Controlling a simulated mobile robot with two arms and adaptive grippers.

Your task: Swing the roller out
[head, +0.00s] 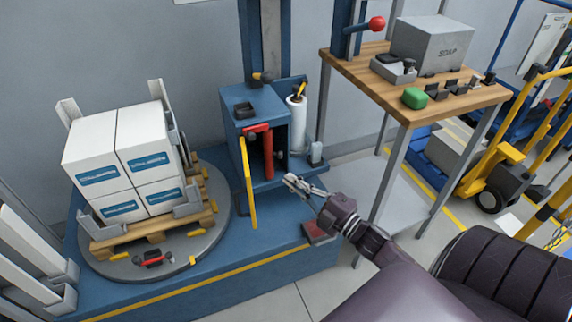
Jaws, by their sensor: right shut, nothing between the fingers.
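A blue cabinet (258,103) stands at the back of the blue platform, with its front opening showing. A red upright roller (267,157) with a red arm at its top is at the opening. A yellow-edged door (249,182) stands open at the opening's left side. A white roll (297,124) stands upright at the cabinet's right side. My right gripper (290,182) is shut and empty, in front of the cabinet and to the right of the red roller, apart from it. My left gripper is out of view.
White boxes (118,148) sit on a wooden pallet on a round turntable (215,222) at the left. A wooden-topped table (425,112) with a SOAP box and small items stands at the right behind my arm. A yellow cart (500,160) is farther right.

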